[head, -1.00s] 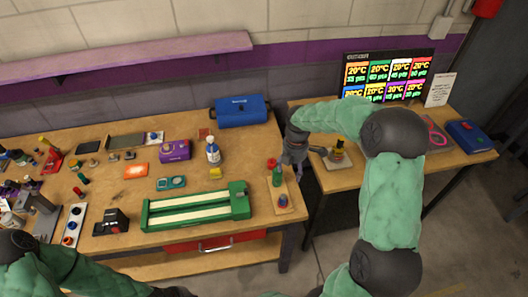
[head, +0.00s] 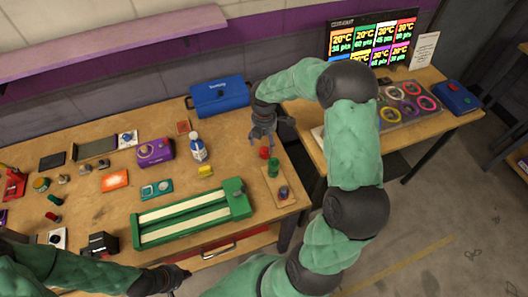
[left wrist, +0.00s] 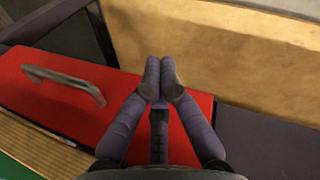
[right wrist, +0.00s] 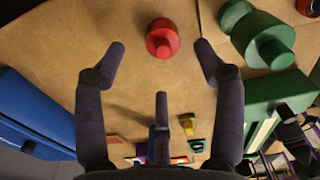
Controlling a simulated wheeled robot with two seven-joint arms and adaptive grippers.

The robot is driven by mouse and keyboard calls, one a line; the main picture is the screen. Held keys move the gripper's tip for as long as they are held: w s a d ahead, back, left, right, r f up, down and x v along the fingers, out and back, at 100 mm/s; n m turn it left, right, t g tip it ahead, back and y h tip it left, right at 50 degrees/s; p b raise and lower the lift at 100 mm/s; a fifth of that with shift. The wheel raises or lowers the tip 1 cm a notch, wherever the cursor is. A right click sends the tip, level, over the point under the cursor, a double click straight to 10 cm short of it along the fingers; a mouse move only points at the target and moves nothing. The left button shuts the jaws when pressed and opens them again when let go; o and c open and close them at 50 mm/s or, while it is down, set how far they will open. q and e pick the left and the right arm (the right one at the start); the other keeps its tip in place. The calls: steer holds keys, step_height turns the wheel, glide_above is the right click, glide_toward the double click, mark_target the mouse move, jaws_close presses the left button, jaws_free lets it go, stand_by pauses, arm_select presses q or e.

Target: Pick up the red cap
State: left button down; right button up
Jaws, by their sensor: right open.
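The red cap (head: 264,153) stands near the right edge of the workbench, at the far end of a small wooden board (head: 291,203). It also shows in the right wrist view (right wrist: 162,40), ahead of and between the fingertips. My right gripper (head: 263,139) is open and points down just behind and above the cap, with nothing between its fingers. I cannot tell whether a finger touches the cap. My left gripper (head: 180,276) is at the front edge of the bench. In the left wrist view its fingertips (left wrist: 160,72) are together and empty, above a red drawer front (left wrist: 90,95).
A green piece (head: 273,169) stands close beside the red cap, and a blue and red piece (head: 283,192) is further along the board. A green slotted track (head: 190,217) lies to the left. A blue toolbox (head: 218,95) and a white-blue bottle (head: 198,149) are behind.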

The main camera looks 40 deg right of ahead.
mark_target(264, 148)
steer(key=shift+s+f+b, duration=0.2)
steer(key=shift+f+b, duration=0.6)
steer(key=shift+f, duration=1.85)
steer(key=shift+a, duration=0.1)
steer(key=c, duration=0.9)
